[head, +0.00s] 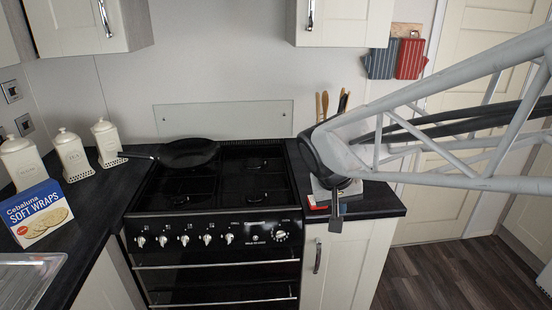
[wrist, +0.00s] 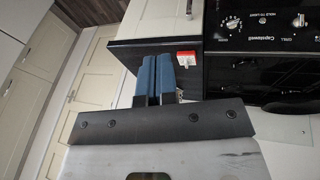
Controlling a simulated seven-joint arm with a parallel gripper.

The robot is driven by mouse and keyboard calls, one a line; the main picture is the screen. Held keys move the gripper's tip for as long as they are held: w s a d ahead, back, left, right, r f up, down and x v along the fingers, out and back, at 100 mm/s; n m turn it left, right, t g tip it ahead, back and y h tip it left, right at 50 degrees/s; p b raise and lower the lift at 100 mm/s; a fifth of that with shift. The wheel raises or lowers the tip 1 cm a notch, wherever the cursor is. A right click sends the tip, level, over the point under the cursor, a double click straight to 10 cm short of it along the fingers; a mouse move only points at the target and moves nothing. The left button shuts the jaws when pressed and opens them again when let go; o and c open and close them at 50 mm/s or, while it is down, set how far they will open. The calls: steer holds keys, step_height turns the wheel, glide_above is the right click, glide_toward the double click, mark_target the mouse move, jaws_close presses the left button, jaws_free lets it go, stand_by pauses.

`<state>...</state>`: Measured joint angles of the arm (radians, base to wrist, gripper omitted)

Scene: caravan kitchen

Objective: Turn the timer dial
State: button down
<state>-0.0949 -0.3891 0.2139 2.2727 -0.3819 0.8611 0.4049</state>
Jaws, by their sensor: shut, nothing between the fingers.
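A small red-and-white object (wrist: 187,58) lies on the black counter right of the stove, just right of my fingertips in the wrist view. Its edge (head: 313,200) shows in the head view, mostly hidden behind my gripper; I cannot tell if it carries a dial. A round dial with markings (head: 280,236) is at the right end of the stove's front panel; it also shows in the wrist view (wrist: 233,22). My gripper (head: 336,222) is shut and empty, fingers pointing down at the counter's front edge, apart from the stove dial. Its blue fingers (wrist: 150,58) are together in the wrist view.
A black pan (head: 188,152) sits on the stove's back left. Wooden utensils (head: 322,105) stand behind my gripper. White canisters (head: 72,155) and a soft wraps box (head: 38,213) are on the left counter. The space before the stove panel is clear.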

steer(key=w+a+f, duration=0.2)
steer(key=w+f, duration=0.1)
steer(key=w, duration=0.5)
steer(key=w+a+f+t+h, duration=0.1)
steer(key=w+a+f, duration=0.2)
steer(key=w, duration=0.5)
steer(key=w+a+f+t+h, duration=0.1)
steer(key=w+a+f, duration=0.2)
steer(key=w, duration=0.5)
steer(key=shift+w, duration=0.2)
steer(key=shift+f, duration=0.15)
glide_toward(309, 199)
steer(key=w+f, duration=0.1)
steer(key=f, duration=0.1)
steer(key=w+f, duration=0.2)
steer(key=shift+f, duration=0.15)
steer(key=shift+w+d+f, duration=0.1)
steer(key=shift+d, duration=1)
steer(key=shift+w+d+f, duration=0.1)
steer(key=shift+d+f, duration=0.05)
steer(key=shift+d, duration=0.95)
steer(key=shift+w+m+g+h, duration=0.35)
steer(key=shift+m+g+h, duration=0.35)
steer(key=shift+m, duration=0.5)
